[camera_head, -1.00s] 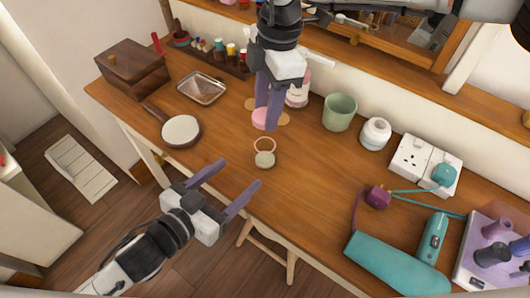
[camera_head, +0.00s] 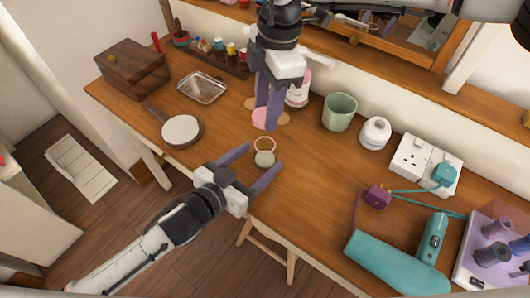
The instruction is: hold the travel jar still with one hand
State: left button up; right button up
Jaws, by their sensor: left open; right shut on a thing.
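A small pale jar (camera_head: 264,159) with a pinkish ring-shaped rim stands on the wooden dressing table; I take it for the travel jar. My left gripper (camera_head: 263,157) is open, with its two fingertips on either side of the jar; I cannot tell whether they touch it. My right gripper (camera_head: 268,120) is above and behind the jar in the picture. It is shut on a round pink thing (camera_head: 262,118), perhaps a lid, partly hidden by the fingers.
A tan coaster (camera_head: 283,119) lies under the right fingers. A pink-and-white container (camera_head: 299,96), a green cup (camera_head: 339,111) and a white pot (camera_head: 375,133) stand behind. A round hand mirror (camera_head: 181,130) lies left. A teal hair dryer (camera_head: 396,264) and cables lie right.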

aim_at(259, 159)
pick_arm(q)
jog(key=shift+x, duration=1.8)
jog(key=shift+c, duration=0.4)
jog(key=c, duration=1.5)
pick_arm(e)
jog(key=shift+d+f, duration=0.1)
jog(key=shift+f, duration=2.4)
